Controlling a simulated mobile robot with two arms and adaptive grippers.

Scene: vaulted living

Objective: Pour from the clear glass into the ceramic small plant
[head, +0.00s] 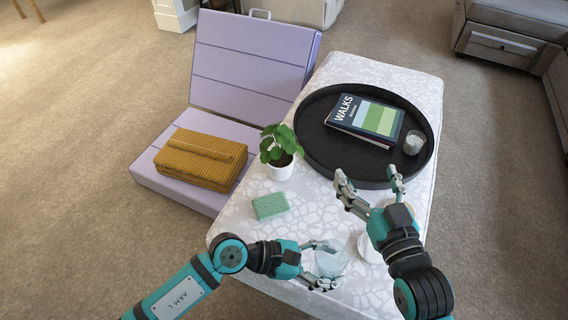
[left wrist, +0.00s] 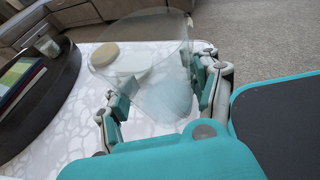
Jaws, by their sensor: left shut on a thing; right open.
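The clear glass (head: 333,261) is held at the front of the table by my left gripper (head: 326,265), whose fingers are shut around it. In the left wrist view the see-through glass (left wrist: 158,50) fills the space between the fingers of the left gripper (left wrist: 165,105). Any contents are hard to make out. The ceramic small plant (head: 281,170), a white pot with round green leaves, stands upright at the table's left side, up and left of the glass. My right gripper (head: 371,192) is open and empty above the table, right of the plant.
A black round tray (head: 318,156) holds a book (head: 365,118) and a small glass candle-like jar (head: 414,142). A green sponge (head: 270,206) lies between plant and left gripper. A white round object (head: 370,247) is partly hidden by my right arm. A lilac case (head: 250,60) stands beyond.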

